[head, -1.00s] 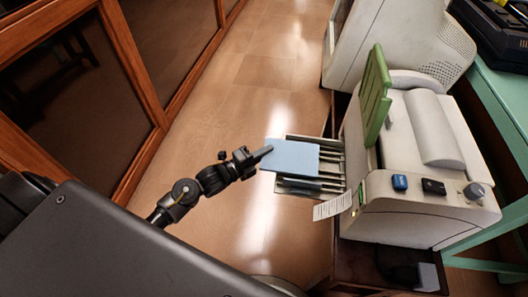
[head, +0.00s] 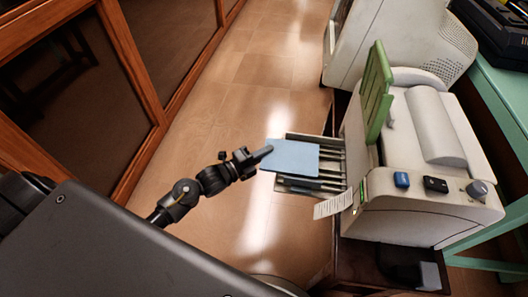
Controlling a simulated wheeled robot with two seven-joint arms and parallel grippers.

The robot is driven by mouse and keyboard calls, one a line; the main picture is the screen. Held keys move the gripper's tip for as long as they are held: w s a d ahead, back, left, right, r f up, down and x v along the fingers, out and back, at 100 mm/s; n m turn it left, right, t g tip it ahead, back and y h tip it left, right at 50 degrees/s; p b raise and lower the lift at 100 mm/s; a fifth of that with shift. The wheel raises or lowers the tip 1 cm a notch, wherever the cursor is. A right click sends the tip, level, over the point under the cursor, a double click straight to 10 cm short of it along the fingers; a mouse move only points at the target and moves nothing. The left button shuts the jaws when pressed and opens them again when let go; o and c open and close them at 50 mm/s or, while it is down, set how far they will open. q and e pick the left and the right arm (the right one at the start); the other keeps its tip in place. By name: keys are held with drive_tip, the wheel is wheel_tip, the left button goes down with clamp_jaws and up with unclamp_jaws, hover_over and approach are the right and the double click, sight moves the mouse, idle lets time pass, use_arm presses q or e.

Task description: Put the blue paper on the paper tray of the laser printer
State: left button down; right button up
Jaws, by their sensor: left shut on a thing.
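The blue paper (head: 294,156) is a flat light-blue sheet near the middle of the head view. My left gripper (head: 263,154) is shut on its left edge. The paper overlaps the paper tray (head: 310,184), which sticks out to the left from the laser printer (head: 420,190). The tray's slats show to the right of and below the paper. I cannot tell whether the paper touches the tray or is just above it. My right gripper is not in view.
A green panel (head: 376,92) stands upright on the printer. A printed slip (head: 333,204) hangs at its front left. A beige monitor-like case (head: 395,40) stands behind. A wood-framed glass cabinet (head: 150,85) lines the left. The floor (head: 220,130) between is clear.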

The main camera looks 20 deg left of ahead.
use_arm(q)
drive_tip(key=shift+f, duration=0.1)
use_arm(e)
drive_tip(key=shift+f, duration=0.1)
use_arm(q)
drive_tip(key=c, duration=1.4)
unclamp_jaws()
drive_tip(key=v, duration=1.1)
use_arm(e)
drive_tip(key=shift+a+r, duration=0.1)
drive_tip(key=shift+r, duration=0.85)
use_arm(q)
drive_tip(key=shift+f, duration=0.1)
